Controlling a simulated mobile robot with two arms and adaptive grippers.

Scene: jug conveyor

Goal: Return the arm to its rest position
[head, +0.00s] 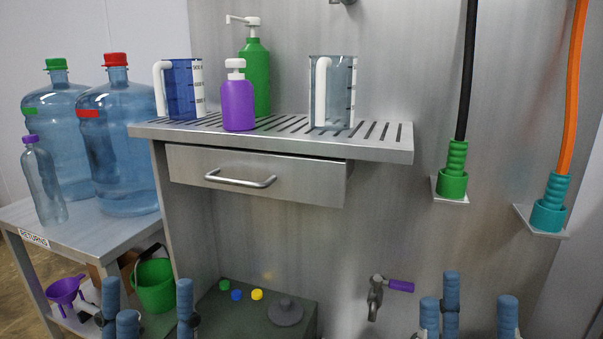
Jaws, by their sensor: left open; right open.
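My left gripper (148,302) shows at the bottom left of the head view, with its blue fingers pointing up and spread apart. It is open and holds nothing. It overlaps the green bucket and the lower part of the returns table in the picture. My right gripper (468,308) shows at the bottom right, fingers also up and apart, open and empty. It is to the right of the tap with a purple handle (400,286). Both grippers are low in the picture, below the slatted shelf (385,140). The arms behind them are mostly out of view.
The shelf bears a blue jug (183,90), a clear jug (340,92), a green pump bottle (256,75) and a purple one (238,105). Large water bottles (125,150) stand on the returns table (95,240). Two hoses hang right. A green bucket (155,287) is low left.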

